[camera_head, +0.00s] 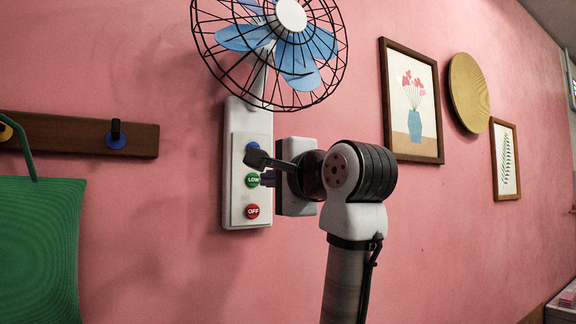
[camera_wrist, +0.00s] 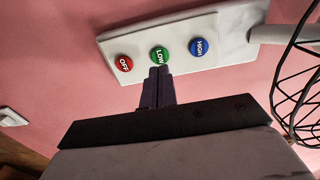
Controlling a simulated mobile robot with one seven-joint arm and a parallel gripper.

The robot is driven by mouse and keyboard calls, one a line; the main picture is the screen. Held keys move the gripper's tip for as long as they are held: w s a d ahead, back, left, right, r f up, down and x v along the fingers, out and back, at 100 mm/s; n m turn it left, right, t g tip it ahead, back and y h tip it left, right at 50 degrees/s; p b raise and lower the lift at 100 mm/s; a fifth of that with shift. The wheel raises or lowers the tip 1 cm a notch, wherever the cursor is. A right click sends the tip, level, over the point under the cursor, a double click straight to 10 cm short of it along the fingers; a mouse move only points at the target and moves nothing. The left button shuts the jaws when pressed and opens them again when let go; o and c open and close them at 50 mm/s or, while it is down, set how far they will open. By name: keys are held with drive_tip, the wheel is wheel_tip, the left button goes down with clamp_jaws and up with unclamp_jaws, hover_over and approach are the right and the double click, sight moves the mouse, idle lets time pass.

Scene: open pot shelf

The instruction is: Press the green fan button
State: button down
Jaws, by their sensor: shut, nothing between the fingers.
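The green LOW button (camera_head: 252,180) is the middle one of three round buttons on a white wall panel (camera_head: 237,207) below the fan (camera_head: 290,50). It also shows in the wrist view as the green button (camera_wrist: 160,55). My gripper (camera_head: 260,180) is shut and empty, level with the green button in the head view. In the wrist view its fingertips (camera_wrist: 159,70) overlap the lower edge of the green button. I cannot tell whether they touch it.
The red OFF button (camera_wrist: 123,63) and the blue HIGH button (camera_wrist: 200,47) flank the green one. The fan's wire cage (camera_wrist: 297,100) is close at the right of the wrist view. A green bag (camera_head: 40,245) hangs at the left. Framed pictures (camera_head: 411,145) hang at the right.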

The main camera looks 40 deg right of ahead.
sight(254, 180)
drive_tip(key=shift+p+x, duration=0.6)
drive_tip(key=shift+x, duration=1.35)
drive_tip(key=shift+w, duration=0.1)
